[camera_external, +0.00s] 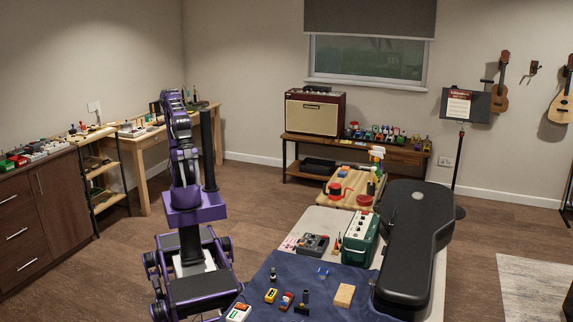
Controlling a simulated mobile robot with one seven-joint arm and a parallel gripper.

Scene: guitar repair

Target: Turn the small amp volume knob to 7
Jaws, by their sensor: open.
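A small green amp (359,240) stands on the long table, to the left of the black guitar case. It has a pale panel with small dark knobs on top. The knobs are too small to tell which is the volume knob or what number it points to. My purple arm (181,150) is folded upright beside my dark column, left of the table and well apart from the amp. I cannot make out my gripper; it seems hidden by the arm links.
The black guitar case (412,240) lies close along the amp's right side. A grey pedal-like box (312,245) sits to the amp's left. A wooden block (344,295) and small items lie on the blue mat (262,275). A larger amp (315,112) stands on the back bench.

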